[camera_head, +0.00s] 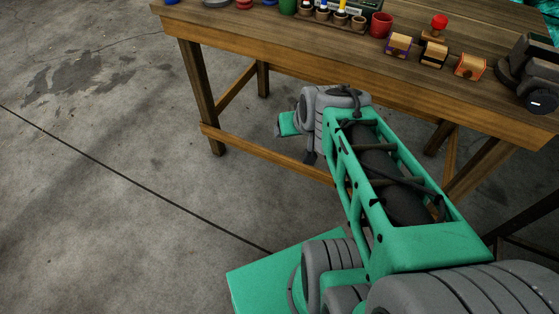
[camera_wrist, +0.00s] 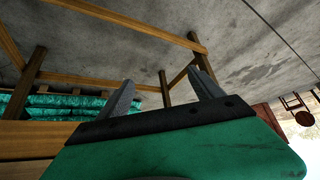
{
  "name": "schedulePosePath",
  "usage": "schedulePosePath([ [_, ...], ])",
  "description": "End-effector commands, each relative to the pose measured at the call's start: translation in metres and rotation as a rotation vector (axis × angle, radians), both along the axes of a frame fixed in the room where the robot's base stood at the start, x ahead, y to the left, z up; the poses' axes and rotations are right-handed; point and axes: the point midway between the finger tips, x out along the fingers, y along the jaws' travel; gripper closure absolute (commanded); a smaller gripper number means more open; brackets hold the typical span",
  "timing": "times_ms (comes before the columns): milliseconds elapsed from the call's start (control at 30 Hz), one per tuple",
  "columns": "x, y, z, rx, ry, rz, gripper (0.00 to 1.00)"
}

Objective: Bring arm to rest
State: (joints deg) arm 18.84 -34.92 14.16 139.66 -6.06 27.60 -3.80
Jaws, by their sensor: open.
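My green and grey arm stretches from the bottom right of the head view toward the front edge of the wooden table. The fingers are not clear in the head view; only part of the arm's far end shows beside the table's front. In the wrist view, my gripper (camera_wrist: 160,98) shows two grey fingers spread wide apart, with nothing between them. Behind the fingers are table legs and bare concrete floor.
The wooden table (camera_head: 290,42) holds a red cup (camera_head: 381,25), small wooden blocks (camera_head: 433,53), a red-topped peg (camera_head: 439,24) and a dark toy vehicle (camera_head: 528,75). Its leg (camera_head: 200,95) and lower rail stand close to my arm. Concrete floor (camera_head: 110,170) at left is clear.

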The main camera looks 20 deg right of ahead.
Motion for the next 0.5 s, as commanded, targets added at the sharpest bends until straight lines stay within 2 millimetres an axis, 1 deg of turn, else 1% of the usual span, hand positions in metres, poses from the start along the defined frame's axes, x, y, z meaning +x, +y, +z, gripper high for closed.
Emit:
schedulePosePath([
  [33, -0.016, 0.035, -0.007, 0.013, 0.106, 0.073, 0.24],
  [100, -0.043, 0.063, -0.014, 0.02, 0.236, 0.13, 0.24],
  [200, -0.068, 0.083, -0.017, 0.018, 0.346, 0.171, 0.24],
  [300, -0.076, 0.088, -0.018, 0.016, 0.379, 0.179, 0.24],
  [500, -0.076, 0.088, -0.017, 0.017, 0.378, 0.177, 0.24],
])
